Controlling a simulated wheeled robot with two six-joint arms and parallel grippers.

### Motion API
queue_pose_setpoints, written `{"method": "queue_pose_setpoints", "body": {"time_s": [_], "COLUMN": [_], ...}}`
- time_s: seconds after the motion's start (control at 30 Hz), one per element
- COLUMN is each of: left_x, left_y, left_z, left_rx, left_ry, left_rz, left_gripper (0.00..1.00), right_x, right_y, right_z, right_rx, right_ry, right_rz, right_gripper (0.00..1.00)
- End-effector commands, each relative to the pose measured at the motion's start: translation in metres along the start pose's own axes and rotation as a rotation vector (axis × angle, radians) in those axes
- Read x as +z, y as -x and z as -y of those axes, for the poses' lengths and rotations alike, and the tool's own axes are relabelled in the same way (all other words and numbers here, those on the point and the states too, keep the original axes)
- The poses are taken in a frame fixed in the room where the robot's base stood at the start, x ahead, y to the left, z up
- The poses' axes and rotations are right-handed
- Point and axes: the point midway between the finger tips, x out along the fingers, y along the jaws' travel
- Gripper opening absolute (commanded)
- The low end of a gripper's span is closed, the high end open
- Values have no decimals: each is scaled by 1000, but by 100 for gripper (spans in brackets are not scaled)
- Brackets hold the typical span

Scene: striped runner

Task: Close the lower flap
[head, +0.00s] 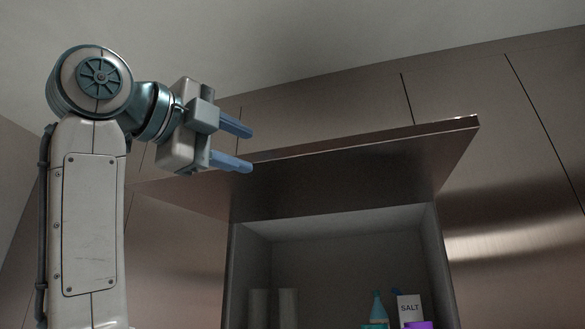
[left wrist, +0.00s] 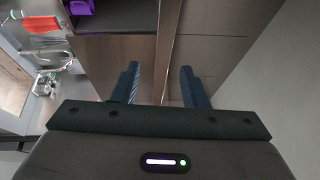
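The flap (head: 340,185) is a brown metallic panel swung up and standing out from the top of an open cabinet (head: 335,225). Its underside faces me, and its front edge slants up to the right. My left gripper (head: 249,148) is at the left part of that front edge, with its two blue fingers apart, one above the other. In the left wrist view the fingers (left wrist: 160,86) are spread, and a thin light edge of the flap (left wrist: 172,50) runs between them. I cannot tell whether they touch it. My right gripper is not in view.
The cabinet holds a teal bottle (head: 377,305), a white salt box (head: 409,308), a purple item (head: 418,325) and two pale cylinders (head: 287,305). Closed brown cabinet fronts (head: 500,220) flank it. The ceiling (head: 330,50) is above.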

Motion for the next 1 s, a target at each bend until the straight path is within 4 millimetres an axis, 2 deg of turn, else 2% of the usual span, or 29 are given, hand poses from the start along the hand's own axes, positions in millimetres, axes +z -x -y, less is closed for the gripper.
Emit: {"method": "queue_pose_setpoints", "body": {"time_s": [0.1,0.23,0.4,0.53,0.7,1.0], "left_x": [0,0,0,1,0,1], "left_y": [-15,-40,-72,-91,-103,-105], "left_z": [3,5,5,3,1,-1], "left_rx": [3,4,4,3,2,1], "left_ry": [2,3,4,3,2,2], "left_rz": [-2,-3,-1,0,0,1], "left_gripper": [40,40,40,40,40,40], "right_x": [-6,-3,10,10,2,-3], "right_y": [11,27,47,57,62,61], "right_z": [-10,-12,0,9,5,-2], "right_rx": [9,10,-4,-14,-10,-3], "right_ry": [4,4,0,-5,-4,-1], "right_rz": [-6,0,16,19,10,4], "right_gripper": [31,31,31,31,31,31]}}
